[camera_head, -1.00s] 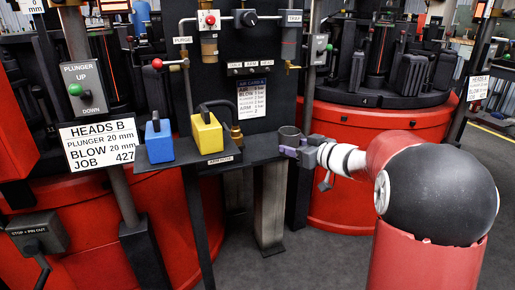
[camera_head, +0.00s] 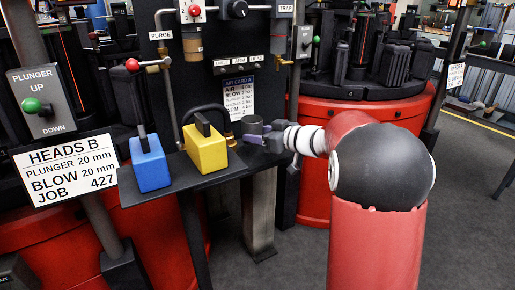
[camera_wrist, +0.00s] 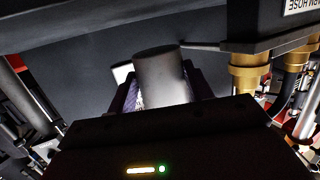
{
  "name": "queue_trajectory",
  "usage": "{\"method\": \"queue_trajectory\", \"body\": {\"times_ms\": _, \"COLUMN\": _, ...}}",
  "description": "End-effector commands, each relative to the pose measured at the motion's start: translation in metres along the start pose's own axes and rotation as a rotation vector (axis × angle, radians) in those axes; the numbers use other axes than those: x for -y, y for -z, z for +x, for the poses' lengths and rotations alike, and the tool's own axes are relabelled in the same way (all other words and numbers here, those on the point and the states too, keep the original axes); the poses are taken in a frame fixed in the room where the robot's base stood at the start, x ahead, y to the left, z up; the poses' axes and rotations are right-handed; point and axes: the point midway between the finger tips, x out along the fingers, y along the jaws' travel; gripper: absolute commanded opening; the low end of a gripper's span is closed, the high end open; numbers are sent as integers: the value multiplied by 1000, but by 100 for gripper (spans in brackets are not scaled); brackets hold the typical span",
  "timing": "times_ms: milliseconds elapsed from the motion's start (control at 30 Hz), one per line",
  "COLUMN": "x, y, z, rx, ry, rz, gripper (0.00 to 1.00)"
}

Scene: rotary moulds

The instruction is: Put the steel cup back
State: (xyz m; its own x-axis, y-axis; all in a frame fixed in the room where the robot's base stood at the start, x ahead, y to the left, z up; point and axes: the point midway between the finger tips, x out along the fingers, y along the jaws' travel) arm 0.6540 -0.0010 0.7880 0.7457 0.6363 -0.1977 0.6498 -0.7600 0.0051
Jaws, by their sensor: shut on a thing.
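The steel cup (camera_head: 253,125) is a small grey cylinder held at the right end of the dark shelf (camera_head: 212,178). My gripper (camera_head: 262,136), with purplish fingertips, is shut on it. In the wrist view the cup (camera_wrist: 162,76) stands out between the two fingers, its rounded end towards the top of the picture. In the head view the cup looks upright, close to the shelf's right end and the dark panel. I cannot tell whether it touches the shelf. Its lower part is hidden by my gripper.
A yellow block with a dark handle (camera_head: 206,150) and a blue one (camera_head: 151,163) stand on the shelf, left of the cup. The dark panel (camera_head: 223,65) with valves rises behind. Brass fittings (camera_wrist: 243,75) are right of the cup in the wrist view. Red drums (camera_head: 322,150) stand behind.

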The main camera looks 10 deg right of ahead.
Motion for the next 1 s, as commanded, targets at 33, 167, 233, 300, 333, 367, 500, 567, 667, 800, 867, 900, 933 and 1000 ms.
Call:
{"method": "queue_trajectory", "body": {"times_ms": 33, "x": 0, "y": -12, "z": 3, "rx": 2, "ry": 0, "rz": 4, "gripper": 23}}
{"method": "queue_trajectory", "body": {"times_ms": 167, "x": 0, "y": -32, "z": 7, "rx": 2, "ry": 1, "rz": 4, "gripper": 23}}
{"method": "queue_trajectory", "body": {"times_ms": 233, "x": 0, "y": -38, "z": 8, "rx": 1, "ry": 1, "rz": 3, "gripper": 23}}
{"method": "queue_trajectory", "body": {"times_ms": 300, "x": 0, "y": -41, "z": 8, "rx": 1, "ry": 1, "rz": 2, "gripper": 23}}
{"method": "queue_trajectory", "body": {"times_ms": 333, "x": 0, "y": -41, "z": 8, "rx": 0, "ry": 1, "rz": 2, "gripper": 23}}
{"method": "queue_trajectory", "body": {"times_ms": 367, "x": 0, "y": -41, "z": 8, "rx": 0, "ry": 1, "rz": 1, "gripper": 23}}
{"method": "queue_trajectory", "body": {"times_ms": 500, "x": 0, "y": -40, "z": 8, "rx": 0, "ry": 0, "rz": 1, "gripper": 23}}
{"method": "queue_trajectory", "body": {"times_ms": 567, "x": 0, "y": -41, "z": 8, "rx": 0, "ry": 0, "rz": 1, "gripper": 23}}
{"method": "queue_trajectory", "body": {"times_ms": 667, "x": 0, "y": -43, "z": 9, "rx": 1, "ry": 0, "rz": 1, "gripper": 53}}
{"method": "queue_trajectory", "body": {"times_ms": 800, "x": 0, "y": -42, "z": 9, "rx": 1, "ry": 0, "rz": 1, "gripper": 72}}
{"method": "queue_trajectory", "body": {"times_ms": 867, "x": 0, "y": -42, "z": 9, "rx": 1, "ry": 0, "rz": 1, "gripper": 72}}
{"method": "queue_trajectory", "body": {"times_ms": 900, "x": 0, "y": -42, "z": 9, "rx": 1, "ry": 0, "rz": 1, "gripper": 72}}
{"method": "queue_trajectory", "body": {"times_ms": 933, "x": 0, "y": -42, "z": 9, "rx": 1, "ry": 0, "rz": 1, "gripper": 72}}
{"method": "queue_trajectory", "body": {"times_ms": 1000, "x": 0, "y": -42, "z": 9, "rx": 1, "ry": 0, "rz": 1, "gripper": 72}}
